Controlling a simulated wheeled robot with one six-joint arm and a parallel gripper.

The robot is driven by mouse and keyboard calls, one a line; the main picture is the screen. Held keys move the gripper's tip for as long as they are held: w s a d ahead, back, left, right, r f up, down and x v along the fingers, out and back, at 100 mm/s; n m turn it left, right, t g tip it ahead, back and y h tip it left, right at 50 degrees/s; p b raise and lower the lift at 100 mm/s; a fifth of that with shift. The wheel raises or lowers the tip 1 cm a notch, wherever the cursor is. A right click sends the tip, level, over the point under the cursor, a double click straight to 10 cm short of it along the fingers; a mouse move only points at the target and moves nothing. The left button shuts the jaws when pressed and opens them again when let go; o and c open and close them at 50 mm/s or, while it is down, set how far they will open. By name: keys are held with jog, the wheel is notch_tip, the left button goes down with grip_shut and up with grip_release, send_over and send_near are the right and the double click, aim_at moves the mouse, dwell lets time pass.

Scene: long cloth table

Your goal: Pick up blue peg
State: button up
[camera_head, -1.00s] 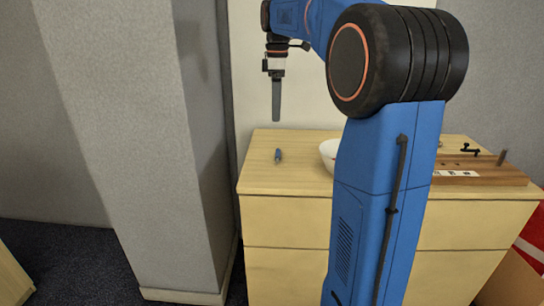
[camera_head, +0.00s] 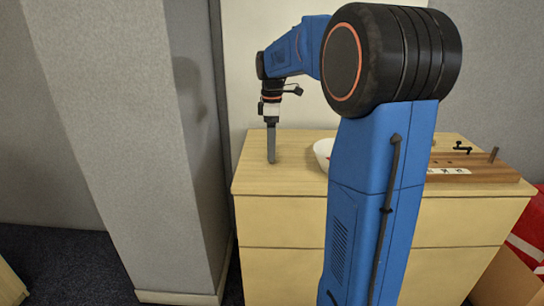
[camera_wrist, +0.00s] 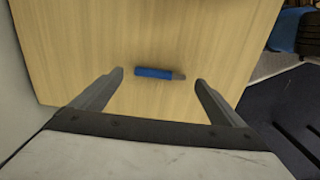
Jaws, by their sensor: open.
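The blue peg (camera_wrist: 155,73) lies flat on the light wooden dresser top (camera_wrist: 100,35) in the wrist view. It has a blue body and a short greyish end pointing right. My gripper (camera_wrist: 159,80) is open, with one finger on each side of the peg's line and the peg between and slightly beyond the fingertips. The fingers do not touch it. In the head view my gripper (camera_head: 271,162) points straight down over the left part of the dresser top and hides the peg.
A white bowl (camera_head: 322,150) stands right of my gripper, partly hidden by my arm. A wooden board (camera_head: 485,170) with a peg and a black piece is at the right. A grey wall column (camera_head: 130,150) stands left of the dresser. The dresser top around the peg is clear.

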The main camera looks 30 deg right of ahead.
jog(key=shift+f, duration=1.3)
jog(key=shift+c, duration=0.6)
jog(key=c, duration=1)
